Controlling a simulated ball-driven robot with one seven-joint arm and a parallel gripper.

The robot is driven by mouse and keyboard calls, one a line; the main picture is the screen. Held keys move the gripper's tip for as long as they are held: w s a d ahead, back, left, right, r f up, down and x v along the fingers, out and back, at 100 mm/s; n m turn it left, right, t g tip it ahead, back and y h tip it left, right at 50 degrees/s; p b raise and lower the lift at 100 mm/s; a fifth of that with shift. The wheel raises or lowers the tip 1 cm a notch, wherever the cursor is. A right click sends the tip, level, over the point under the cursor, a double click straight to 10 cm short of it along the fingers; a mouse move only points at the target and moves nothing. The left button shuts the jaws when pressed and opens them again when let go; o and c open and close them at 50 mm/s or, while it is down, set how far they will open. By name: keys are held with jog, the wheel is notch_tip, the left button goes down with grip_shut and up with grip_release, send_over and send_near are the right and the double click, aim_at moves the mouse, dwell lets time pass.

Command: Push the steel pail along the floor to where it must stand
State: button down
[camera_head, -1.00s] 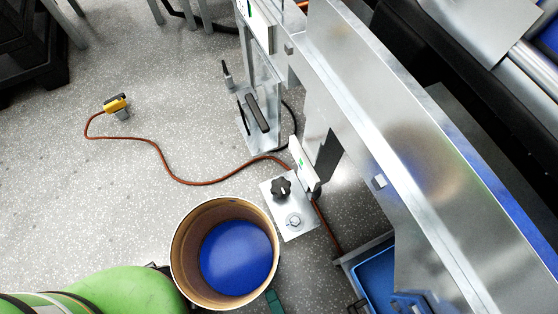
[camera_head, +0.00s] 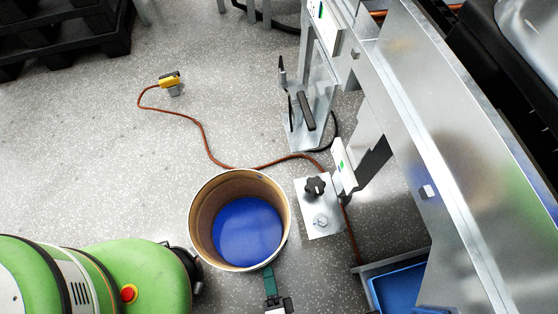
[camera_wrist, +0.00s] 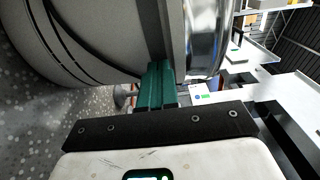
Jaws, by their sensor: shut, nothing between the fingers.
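The pail (camera_head: 197,232) is round and open, tan inside with a blue bottom, and stands upright on the floor in the head view. Its grey outer wall (camera_wrist: 95,35) with dark bands fills the upper left of the wrist view, with a shiny rim at the right. My gripper (camera_head: 268,269) has teal fingers, close together and empty. In the head view they are at the pail's near side, just right of its middle. In the wrist view the fingers (camera_wrist: 157,68) reach the pail's wall; contact looks likely, but the exact touching point is hidden.
An orange-brown cable (camera_head: 205,138) runs from a yellow plug (camera_head: 170,80) past the pail's far rim. A metal plate with a black knob (camera_head: 315,186) lies close right of the pail. A blue bin (camera_head: 400,285) and steel machine stand right. Open floor lies left.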

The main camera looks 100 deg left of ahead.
jog(key=s+a, duration=0.2)
jog(key=s, duration=0.5)
jog(key=shift+s+a, duration=0.2)
